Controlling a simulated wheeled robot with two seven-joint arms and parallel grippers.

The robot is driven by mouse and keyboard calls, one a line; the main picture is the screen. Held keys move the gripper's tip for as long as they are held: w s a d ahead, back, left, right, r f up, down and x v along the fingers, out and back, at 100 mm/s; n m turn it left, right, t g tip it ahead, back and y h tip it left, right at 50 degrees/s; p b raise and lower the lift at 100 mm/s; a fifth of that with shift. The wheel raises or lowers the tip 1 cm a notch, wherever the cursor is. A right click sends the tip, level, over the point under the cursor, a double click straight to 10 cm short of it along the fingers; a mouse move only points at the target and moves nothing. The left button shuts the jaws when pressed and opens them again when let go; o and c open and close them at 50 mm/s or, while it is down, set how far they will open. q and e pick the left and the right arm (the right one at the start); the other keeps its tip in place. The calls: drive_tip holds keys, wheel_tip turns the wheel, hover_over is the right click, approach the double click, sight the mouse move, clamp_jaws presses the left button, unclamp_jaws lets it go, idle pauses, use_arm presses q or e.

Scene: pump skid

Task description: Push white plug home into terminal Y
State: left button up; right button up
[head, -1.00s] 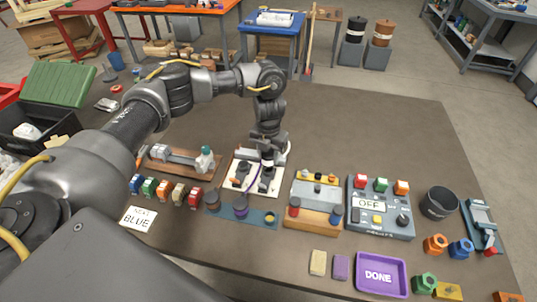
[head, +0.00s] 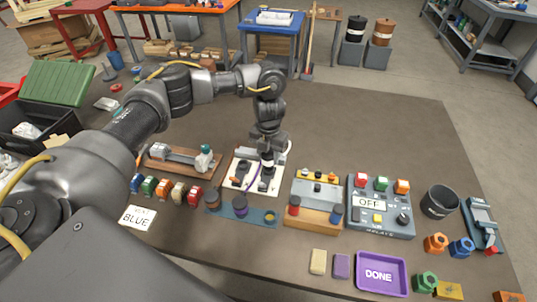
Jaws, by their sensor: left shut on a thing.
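The white terminal board (head: 276,186) lies on the brown table below my left gripper. Dark terminal blocks stand on it, one at the left (head: 243,167) and one at the right (head: 266,176). My left gripper (head: 268,152) points down over the right block and is shut on the white plug (head: 268,157), which shows only as a small pale patch under the fingers. A white cable (head: 289,150) curves at the right of the gripper. I cannot read which block is Y or tell how deep the plug sits. My right gripper is out of view.
A wooden fixture (head: 170,163) stands left of the board, with several coloured blocks in front. A blue strip with knobs (head: 262,216) lies nearer. A wooden block stand (head: 313,218) and a grey switch panel (head: 395,229) stand at the right. The table behind is clear.

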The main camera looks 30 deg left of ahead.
use_arm(q)
drive_tip(key=shift+f+b, duration=0.95)
drive_tip(key=shift+f, duration=0.4)
drive_tip(key=o, duration=1.2)
wheel_tip(320, 180, up, 11)
drive_tip(key=shift+f, duration=0.1)
